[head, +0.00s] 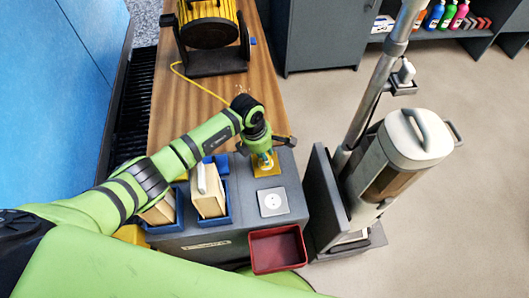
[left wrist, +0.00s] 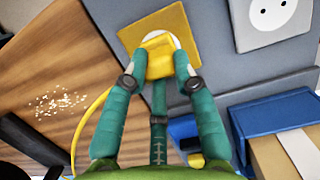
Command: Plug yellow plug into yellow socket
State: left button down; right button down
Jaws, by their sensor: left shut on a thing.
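The yellow plug (left wrist: 160,57) is held between the fingers of my left gripper (head: 263,160), which also shows in the left wrist view (left wrist: 160,75). The yellow socket (head: 267,172) is a square yellow plate on the grey box top; its plate (left wrist: 130,35) also shows in the wrist view. The plug lies over the white round face of the socket, roughly centred, and hides most of it. I cannot tell how far the plug is in. A yellow cable (head: 205,88) runs from the plug side toward a yellow reel (head: 209,24). My right gripper is not in view.
A white socket (head: 272,202) sits beside the yellow one. Blue trays (head: 217,216) with cream blocks stand left of it. A red bin (head: 277,249) is at the front edge. A vacuum machine (head: 395,155) stands on the floor at right. Crumbs (left wrist: 60,102) lie on the wooden bench.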

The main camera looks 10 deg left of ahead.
pick_arm(q)
jog(key=c, duration=0.9)
grip_release()
notch_tip(320, 180, up, 12)
jog(key=s+a, duration=0.1)
jog(key=a, duration=0.1)
jog(key=shift+a+f, duration=0.1)
